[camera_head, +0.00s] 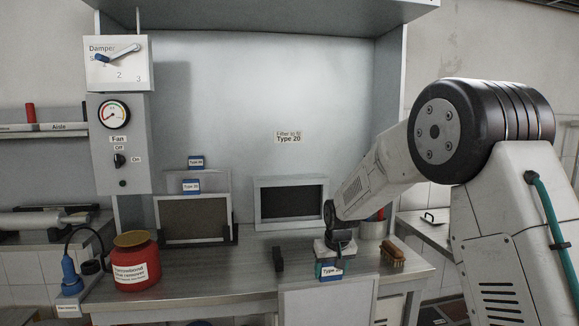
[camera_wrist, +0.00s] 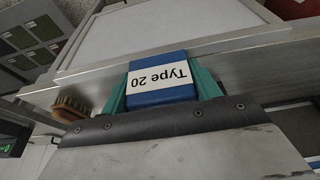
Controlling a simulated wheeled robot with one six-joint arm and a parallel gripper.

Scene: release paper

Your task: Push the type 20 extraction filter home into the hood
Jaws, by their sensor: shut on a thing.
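My gripper (camera_head: 331,267) is shut on the blue tab (camera_wrist: 160,77) labelled Type 20, with green fingers on both sides of it. The tab belongs to the filter, a pale flat panel (camera_head: 325,306) that shows below the tab at the front of the bench. In the wrist view the panel (camera_wrist: 170,30) with its metal rim lies beyond the tab. The hood's pale square frame (camera_head: 258,205) with a dark opening is in the back wall, left of and beyond my gripper. The filter is apart from this frame. A Type 20 sign (camera_head: 289,138) is above it.
Filters with blue tabs (camera_head: 190,186) stand in a rack at the left of the bench. A red jar (camera_head: 136,268) is at front left.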

